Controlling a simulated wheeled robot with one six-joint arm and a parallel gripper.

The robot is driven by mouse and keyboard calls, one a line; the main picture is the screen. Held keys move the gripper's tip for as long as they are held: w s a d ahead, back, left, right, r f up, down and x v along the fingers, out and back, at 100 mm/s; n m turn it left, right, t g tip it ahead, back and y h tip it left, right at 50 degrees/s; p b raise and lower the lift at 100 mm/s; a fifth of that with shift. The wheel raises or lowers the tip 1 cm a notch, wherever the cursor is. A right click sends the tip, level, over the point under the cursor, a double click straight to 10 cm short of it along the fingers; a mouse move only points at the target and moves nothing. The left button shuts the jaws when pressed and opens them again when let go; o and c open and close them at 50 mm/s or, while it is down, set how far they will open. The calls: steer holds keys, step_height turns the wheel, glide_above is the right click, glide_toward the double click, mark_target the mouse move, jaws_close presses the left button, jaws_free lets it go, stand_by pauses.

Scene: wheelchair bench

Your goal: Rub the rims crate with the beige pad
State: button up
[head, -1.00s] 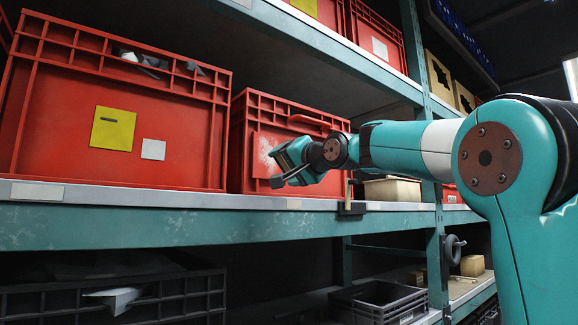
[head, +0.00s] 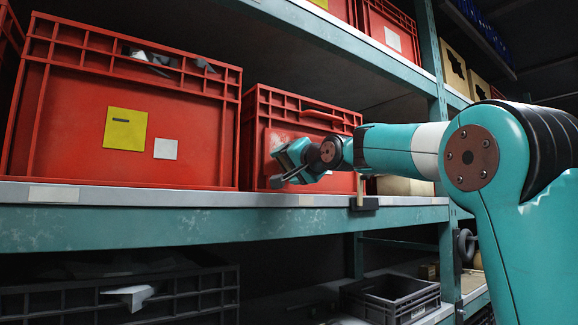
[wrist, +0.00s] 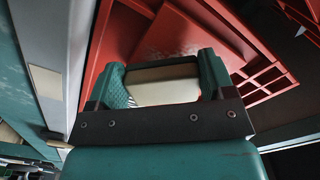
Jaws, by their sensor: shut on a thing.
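The red crate in front of my gripper, which I take for the rims crate (head: 338,182), stands on the grey shelf in the head view. A faint pale smear (head: 277,139) shows on its raised front panel. It also fills the upper part of the wrist view as a red front (wrist: 215,30), with faint scuffs on the panel. My gripper (head: 284,163) is at that panel. In the wrist view its teal fingers are shut on the beige pad (wrist: 163,88). The pad is at or very near the panel; I cannot tell contact. In the head view the gripper hides the pad.
Another red crate (head: 60,130) with a yellow label and a white label stands close on the left. The shelf edge (head: 130,220) runs below both crates. A small clamp-like block (head: 364,204) sits on this edge, right of my gripper. A dark open crate (head: 390,300) stands lower down.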

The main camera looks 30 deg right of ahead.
steer(key=shift+w+p, duration=0.3)
steer(key=shift+w, duration=0.3)
stand_by(0.4)
